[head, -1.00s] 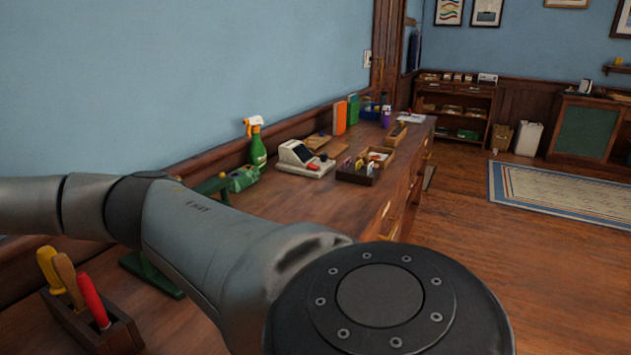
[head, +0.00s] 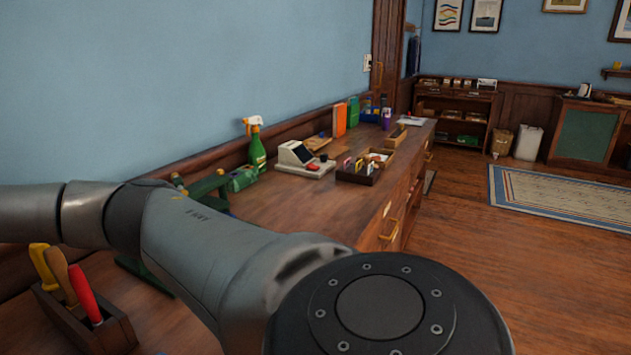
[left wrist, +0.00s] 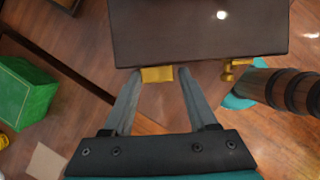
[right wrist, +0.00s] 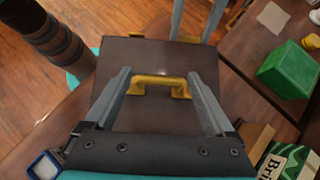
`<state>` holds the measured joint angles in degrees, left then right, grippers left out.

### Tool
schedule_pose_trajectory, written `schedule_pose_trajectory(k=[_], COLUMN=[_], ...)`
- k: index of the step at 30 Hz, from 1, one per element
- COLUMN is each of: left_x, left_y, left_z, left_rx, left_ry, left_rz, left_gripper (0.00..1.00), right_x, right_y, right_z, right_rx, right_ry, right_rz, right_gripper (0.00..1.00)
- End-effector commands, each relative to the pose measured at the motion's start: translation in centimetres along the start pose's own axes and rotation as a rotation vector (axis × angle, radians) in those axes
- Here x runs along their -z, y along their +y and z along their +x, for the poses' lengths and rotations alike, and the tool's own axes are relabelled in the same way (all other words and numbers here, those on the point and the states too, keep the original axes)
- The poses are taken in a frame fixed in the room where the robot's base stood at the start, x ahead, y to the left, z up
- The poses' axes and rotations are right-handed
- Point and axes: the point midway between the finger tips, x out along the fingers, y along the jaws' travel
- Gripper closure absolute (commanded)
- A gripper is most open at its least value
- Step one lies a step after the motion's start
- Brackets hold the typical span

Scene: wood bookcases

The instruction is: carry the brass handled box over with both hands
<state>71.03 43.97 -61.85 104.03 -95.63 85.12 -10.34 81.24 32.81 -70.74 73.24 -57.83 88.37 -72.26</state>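The box is a dark brown case with brass handles, seen only in the wrist views. In the left wrist view the box (left wrist: 200,30) fills the top, and a brass handle (left wrist: 157,75) on its near edge lies between the fingertips of my left gripper (left wrist: 160,72). Its fingers are apart. In the right wrist view the box (right wrist: 150,60) lies ahead, and another brass handle (right wrist: 158,82) sits between the spread fingers of my right gripper (right wrist: 160,76). Neither gripper visibly pinches its handle. In the head view my arm fills the lower middle; box and grippers are out of sight.
A long wooden counter (head: 285,205) runs along the blue wall, holding a spray bottle (head: 256,145), a card machine (head: 303,160) and a tool holder (head: 95,325). Open floor (head: 475,265) lies to the right.

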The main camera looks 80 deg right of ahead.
Motion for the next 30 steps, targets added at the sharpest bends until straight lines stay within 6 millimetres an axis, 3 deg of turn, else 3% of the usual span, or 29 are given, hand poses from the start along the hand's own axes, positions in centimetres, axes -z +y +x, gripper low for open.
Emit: schedule_pose_trajectory(k=[6,13,24,30], left_x=[0.0,0.0,-0.1,-0.1], left_y=[0.1,0.2,0.2,0.1], left_z=[-0.2,-1.0,-8.4,-11.3], left_rx=[-0.004,-0.008,-0.009,-0.005], left_ry=[-0.001,-0.001,-0.003,-0.002], left_rz=[0.0,-0.002,-0.001,0.0], left_gripper=[0.2,0.2,0.2,0.2], right_x=[0.1,0.2,0.2,0.2], right_y=[0.1,0.1,0.1,0.1], right_z=[-0.1,0.0,0.0,0.0], right_rx=[-0.002,-0.003,-0.003,-0.003], right_ry=[0.003,0.004,0.005,0.005], right_rz=[0.002,0.003,0.004,0.004], right_gripper=[0.0,0.0,0.0,0.0])
